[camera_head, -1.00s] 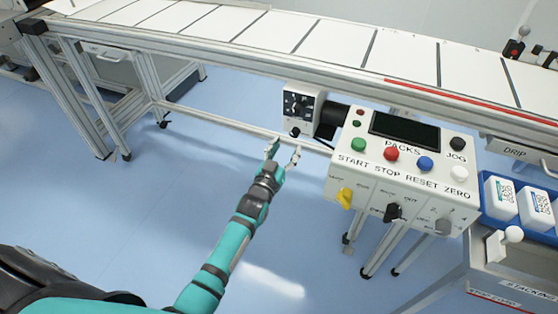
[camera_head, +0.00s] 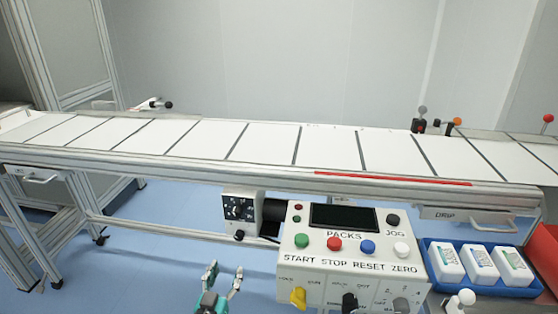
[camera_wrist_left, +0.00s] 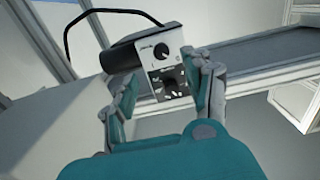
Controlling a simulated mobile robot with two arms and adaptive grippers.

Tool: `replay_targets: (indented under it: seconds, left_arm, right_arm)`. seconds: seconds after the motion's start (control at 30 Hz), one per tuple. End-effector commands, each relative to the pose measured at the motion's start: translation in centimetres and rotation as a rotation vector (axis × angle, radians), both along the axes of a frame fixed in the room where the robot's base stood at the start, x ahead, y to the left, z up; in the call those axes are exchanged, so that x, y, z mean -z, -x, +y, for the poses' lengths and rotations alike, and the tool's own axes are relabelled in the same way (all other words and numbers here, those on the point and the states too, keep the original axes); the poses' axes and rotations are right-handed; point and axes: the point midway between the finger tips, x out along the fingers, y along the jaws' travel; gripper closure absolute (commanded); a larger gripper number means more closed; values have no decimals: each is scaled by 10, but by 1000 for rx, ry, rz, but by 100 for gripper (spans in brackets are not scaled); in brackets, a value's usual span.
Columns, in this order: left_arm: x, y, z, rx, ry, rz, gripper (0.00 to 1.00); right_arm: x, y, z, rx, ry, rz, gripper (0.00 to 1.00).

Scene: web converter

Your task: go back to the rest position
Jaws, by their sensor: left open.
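My left gripper (camera_head: 222,280) is at the bottom of the head view, left of the control panel and below the small dial box. Its two fingers point up and stand apart, with nothing between them. In the left wrist view the open fingers (camera_wrist_left: 162,92) frame the dial box (camera_wrist_left: 162,65), which lies beyond them, apart from the fingertips. The dial box (camera_head: 240,206) hangs under the conveyor in the head view. Most of my left arm is out of the head view. My right gripper does not show.
The control panel (camera_head: 352,266) with coloured buttons and a dark screen stands right of the gripper. The conveyor (camera_head: 265,143) crosses the view above. A blue tray (camera_head: 432,274) with white packs is at the right. Blue floor (camera_head: 150,270) is free at the left.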

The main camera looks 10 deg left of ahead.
Motion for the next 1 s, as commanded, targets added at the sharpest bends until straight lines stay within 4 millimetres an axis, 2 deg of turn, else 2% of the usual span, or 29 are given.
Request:
replay_targets:
  seconds: [0.07, 0.13, 0.23, 0.3, 0.37, 0.4, 0.5, 0.6, 0.8, 0.93, 0.97, 1.0]
  left_arm:
    - [23, 7, -2, 6, -7, 63, 49]
    - [56, 19, -4, 16, -17, 158, 49]
    - [118, 50, -7, 34, -38, 345, 49]
    - [164, 80, -9, 48, -56, 493, 49]
    - [200, 109, -9, 59, -71, 616, 49]
    - [222, 130, -9, 66, -82, 696, 49]
    - [268, 182, -8, 84, -106, 876, 49]
    - [300, 229, -5, 97, -129, 1025, 49]
    - [341, 309, 2, 119, -167, 1257, 49]
    - [358, 359, 7, 131, -191, 1392, 49]
    - [347, 359, 8, 131, -190, 1386, 49]
    - [345, 364, 9, 132, -191, 1387, 49]
  right_arm:
    - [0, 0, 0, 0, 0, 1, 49]
    - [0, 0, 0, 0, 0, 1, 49]
    - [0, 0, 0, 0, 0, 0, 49]
    - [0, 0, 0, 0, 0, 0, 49]
    - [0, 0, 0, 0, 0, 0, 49]
    - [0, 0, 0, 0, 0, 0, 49]
    - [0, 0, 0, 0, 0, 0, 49]
    - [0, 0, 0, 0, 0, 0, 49]
    - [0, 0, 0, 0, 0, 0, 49]
    - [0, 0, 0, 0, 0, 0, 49]
    - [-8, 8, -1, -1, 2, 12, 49]
    - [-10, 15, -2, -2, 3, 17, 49]
